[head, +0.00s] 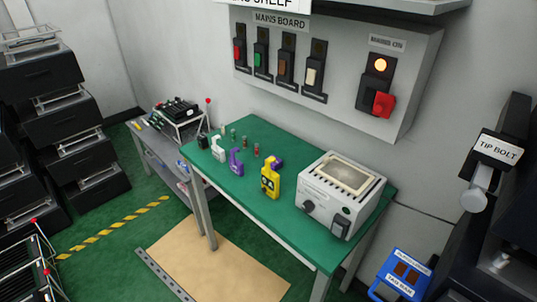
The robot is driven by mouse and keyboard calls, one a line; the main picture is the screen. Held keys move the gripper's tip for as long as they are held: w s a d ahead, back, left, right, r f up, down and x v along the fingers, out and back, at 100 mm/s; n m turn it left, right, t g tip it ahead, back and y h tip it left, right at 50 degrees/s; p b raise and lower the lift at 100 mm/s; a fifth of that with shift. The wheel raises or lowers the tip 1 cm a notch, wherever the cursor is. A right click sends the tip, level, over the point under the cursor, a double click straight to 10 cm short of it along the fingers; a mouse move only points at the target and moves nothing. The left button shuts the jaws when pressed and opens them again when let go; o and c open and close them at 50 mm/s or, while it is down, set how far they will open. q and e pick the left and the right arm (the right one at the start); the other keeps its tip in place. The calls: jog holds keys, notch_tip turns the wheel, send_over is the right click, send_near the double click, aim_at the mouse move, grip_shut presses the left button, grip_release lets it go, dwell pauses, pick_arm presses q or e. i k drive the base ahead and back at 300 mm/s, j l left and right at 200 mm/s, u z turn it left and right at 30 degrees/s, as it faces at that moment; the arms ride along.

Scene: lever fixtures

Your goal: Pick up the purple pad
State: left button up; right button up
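Two purple things stand on the green table (245,205). One is a small upright purple piece (236,163) with a bottle-like outline, between a white piece (218,149) and a yellow piece (270,178). The other is a smaller purple piece (277,161) just behind the yellow one and partly hidden by it. I cannot tell from this view which of them is the purple pad. Neither of my grippers shows in the head view.
A white box-shaped appliance (338,196) fills the table's right end. The wall board (330,75) with coloured levers hangs behind. A dark fixture labelled TIP BOLT (497,149) and a blue box (403,276) stand at right. Black drawer stacks (65,110) stand left. The table's front middle is clear.

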aim_at(274, 166)
jog(key=i+j+z, duration=0.1)
jog(key=i+j, duration=0.3)
jog(key=j, duration=0.2)
jog(key=i+j+z, duration=0.15)
jog(key=i+j, duration=0.25)
jog(key=j, duration=0.3)
jog(key=i+j+z, duration=0.15)
jog(key=i+l, duration=0.25)
jog(key=i, duration=0.25)
